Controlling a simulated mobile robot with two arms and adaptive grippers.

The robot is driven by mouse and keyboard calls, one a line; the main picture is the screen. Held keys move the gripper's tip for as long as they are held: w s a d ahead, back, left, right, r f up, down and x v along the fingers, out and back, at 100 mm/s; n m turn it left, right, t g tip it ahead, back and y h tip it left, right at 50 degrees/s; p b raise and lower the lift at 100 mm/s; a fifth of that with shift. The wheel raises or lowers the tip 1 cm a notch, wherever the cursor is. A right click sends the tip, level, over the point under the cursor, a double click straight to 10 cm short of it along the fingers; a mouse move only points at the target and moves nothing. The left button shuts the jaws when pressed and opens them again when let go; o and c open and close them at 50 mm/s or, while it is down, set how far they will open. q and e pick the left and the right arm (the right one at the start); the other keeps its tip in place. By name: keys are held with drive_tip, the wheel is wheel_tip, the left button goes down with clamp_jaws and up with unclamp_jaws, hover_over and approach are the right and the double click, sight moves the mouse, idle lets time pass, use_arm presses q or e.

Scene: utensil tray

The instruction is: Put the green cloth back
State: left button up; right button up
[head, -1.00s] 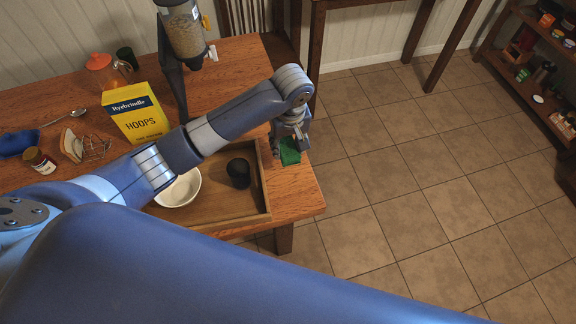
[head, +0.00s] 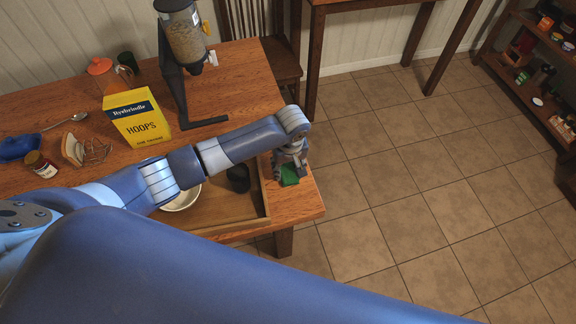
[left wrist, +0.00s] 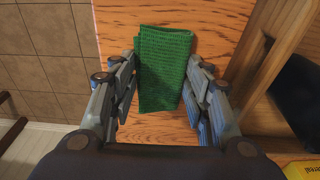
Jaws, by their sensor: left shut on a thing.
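The green cloth (head: 290,176) is a folded, textured rectangle at the right end of the wooden table, just right of the tray. It also shows in the left wrist view (left wrist: 164,62), between the two fingers. My left gripper (head: 289,168) points down at it and is shut on it, with one finger along each side in the left wrist view (left wrist: 163,88). I cannot tell whether the cloth touches the table. The wooden tray (head: 267,208) holds a dark cup (head: 238,180) and a white bowl (head: 184,200), partly hidden by my arm. My right gripper is not in view.
A yellow cereal box (head: 138,120) and a dispenser (head: 183,38) stand behind my arm. A jar (head: 40,165), a wire rack (head: 95,152) and a spoon (head: 66,119) lie left. The table's right edge is close to the cloth, with floor beyond.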

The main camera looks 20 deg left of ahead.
sight(290, 172)
use_arm(q)
drive_tip(key=o, duration=0.6)
drive_tip(key=shift+f, duration=0.1)
drive_tip(key=o, duration=0.3)
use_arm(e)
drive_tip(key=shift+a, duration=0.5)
use_arm(q)
drive_tip(key=shift+o, duration=0.2)
wheel_tip(290, 172, up, 12)
drive_tip(key=s, duration=0.1)
drive_tip(key=shift+d, duration=0.4)
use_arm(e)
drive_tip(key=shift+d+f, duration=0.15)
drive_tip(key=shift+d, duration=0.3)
use_arm(q)
drive_tip(key=shift+s, duration=0.1)
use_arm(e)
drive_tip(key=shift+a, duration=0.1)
